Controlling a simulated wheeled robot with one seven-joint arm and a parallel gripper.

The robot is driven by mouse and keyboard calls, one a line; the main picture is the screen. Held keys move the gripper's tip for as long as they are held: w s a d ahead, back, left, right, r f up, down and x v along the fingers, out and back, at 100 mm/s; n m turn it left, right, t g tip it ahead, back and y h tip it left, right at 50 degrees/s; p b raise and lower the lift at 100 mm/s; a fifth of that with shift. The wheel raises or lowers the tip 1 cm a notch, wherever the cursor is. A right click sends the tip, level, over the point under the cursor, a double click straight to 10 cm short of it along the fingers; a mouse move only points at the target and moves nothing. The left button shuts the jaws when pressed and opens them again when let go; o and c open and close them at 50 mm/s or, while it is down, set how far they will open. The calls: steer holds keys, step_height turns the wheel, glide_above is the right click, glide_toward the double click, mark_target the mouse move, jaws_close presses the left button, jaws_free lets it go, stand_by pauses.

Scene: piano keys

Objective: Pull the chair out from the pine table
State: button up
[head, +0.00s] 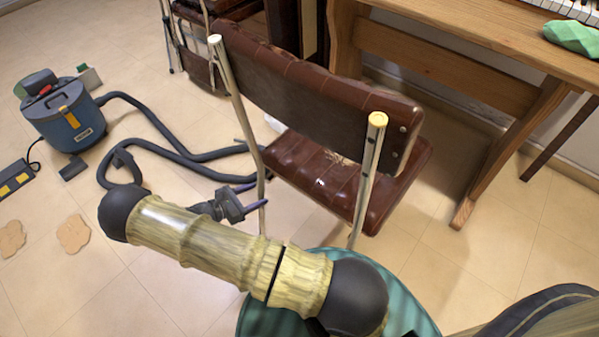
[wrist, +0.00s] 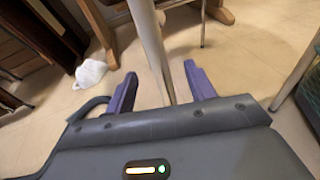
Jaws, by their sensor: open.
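The chair (head: 320,85) has a dark red-brown padded back and seat on pale metal tubes. It stands upright beside the pine table (head: 450,25), which is at the upper right in the head view. The seat has a worn patch. My gripper (head: 252,196) is low at the chair's left tube, with its purple fingers pointing right. In the wrist view a chair tube (wrist: 150,40) runs down between the two open fingers, with a gap visible on both sides. The lower end of the tube is hidden behind the gripper body.
A blue vacuum cleaner (head: 65,115) and its dark hose (head: 150,105) lie on the floor at left. Flat tan pieces (head: 73,233) lie nearby. A white lump (wrist: 90,73) is on the floor. Another chair (head: 195,45) stands behind. Tiled floor at lower left is mostly clear.

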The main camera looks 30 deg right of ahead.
steer(key=s+a+b, duration=0.1)
steer(key=a, duration=0.8)
steer(key=shift+a, duration=0.4)
steer(key=shift+s, duration=0.1)
stand_by(0.6)
